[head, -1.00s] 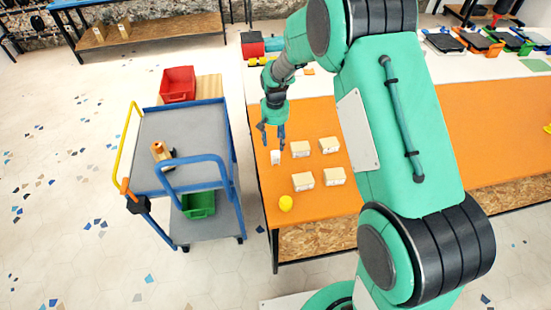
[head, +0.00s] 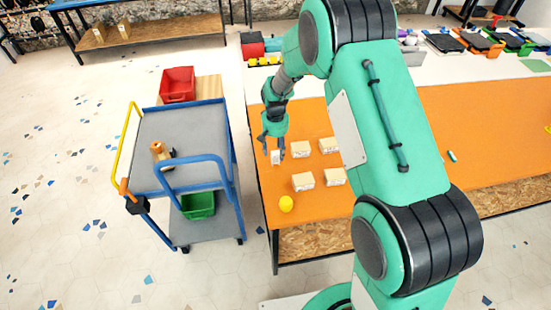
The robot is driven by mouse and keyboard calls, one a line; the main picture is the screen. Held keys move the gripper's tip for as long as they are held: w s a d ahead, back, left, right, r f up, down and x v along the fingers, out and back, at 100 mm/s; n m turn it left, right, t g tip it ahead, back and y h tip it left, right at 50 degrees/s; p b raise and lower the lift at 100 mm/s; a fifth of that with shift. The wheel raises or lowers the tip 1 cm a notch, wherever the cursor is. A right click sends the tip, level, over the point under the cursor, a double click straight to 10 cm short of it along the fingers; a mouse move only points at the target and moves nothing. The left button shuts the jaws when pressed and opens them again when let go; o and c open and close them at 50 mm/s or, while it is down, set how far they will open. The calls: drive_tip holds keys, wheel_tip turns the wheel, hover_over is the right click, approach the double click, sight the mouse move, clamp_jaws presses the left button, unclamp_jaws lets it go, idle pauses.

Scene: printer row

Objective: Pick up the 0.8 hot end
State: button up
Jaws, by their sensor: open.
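My gripper (head: 273,151) is open and points down over the left end of the orange-topped table. A small white block (head: 275,158) stands on the table between or just behind its fingertips; I cannot tell whether they touch it. Several pale boxes with small markings stand to its right, among them a near one (head: 303,181) and a far one (head: 301,149). The markings are too small to read, so I cannot tell which thing is the 0.8 hot end.
A yellow round object (head: 286,204) lies near the table's front left edge. My arm hides part of the orange tabletop (head: 480,125).

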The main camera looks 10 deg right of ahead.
sight(275, 153)
drive_tip(key=shift+f+b, duration=0.35)
drive_tip(key=shift+f, duration=1.75)
drive_tip(key=c, duration=1.2)
drive_tip(key=shift+r+p, duration=0.75)
drive_tip(key=shift+r, duration=4.3)
